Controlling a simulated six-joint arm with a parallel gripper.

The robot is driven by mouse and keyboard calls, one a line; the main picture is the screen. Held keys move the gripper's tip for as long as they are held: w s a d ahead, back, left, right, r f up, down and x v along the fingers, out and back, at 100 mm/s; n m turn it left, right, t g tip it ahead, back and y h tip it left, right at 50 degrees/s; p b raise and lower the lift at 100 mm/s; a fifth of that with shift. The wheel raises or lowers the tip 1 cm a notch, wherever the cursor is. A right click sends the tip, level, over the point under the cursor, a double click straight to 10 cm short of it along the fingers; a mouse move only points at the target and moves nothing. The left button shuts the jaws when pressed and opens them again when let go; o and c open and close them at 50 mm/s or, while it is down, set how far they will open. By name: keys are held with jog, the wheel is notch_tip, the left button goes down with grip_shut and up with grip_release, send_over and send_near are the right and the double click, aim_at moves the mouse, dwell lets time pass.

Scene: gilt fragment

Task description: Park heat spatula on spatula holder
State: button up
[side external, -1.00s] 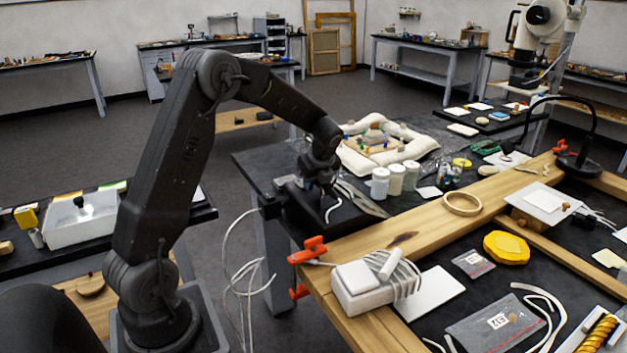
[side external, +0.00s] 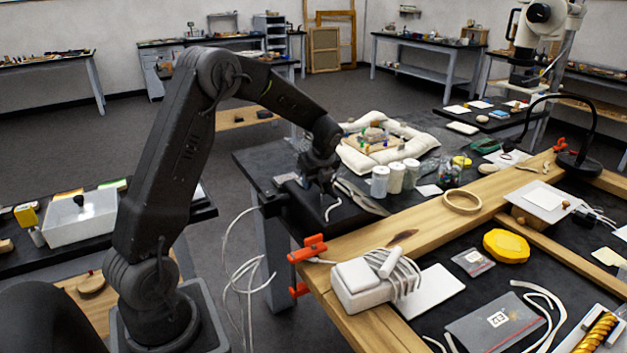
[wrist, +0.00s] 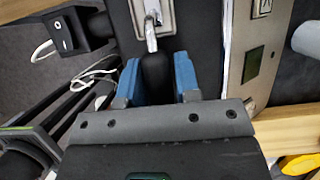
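In the wrist view, the heat spatula shows as a black handle (wrist: 156,70) with a bright metal shaft (wrist: 151,35) pointing away from me.
White jars (side external: 380,181) stand just right of my gripper. A wooden beam (side external: 420,235) with an orange clamp (side external: 307,249) runs along the front. A white cable (side external: 240,275) hangs off the bench. A padded ring (side external: 420,148) holds small pieces behind.

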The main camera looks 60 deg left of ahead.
jog(key=o, duration=0.6)
jog(key=shift+c, duration=0.2)
jog(key=shift+r, duration=3.55)
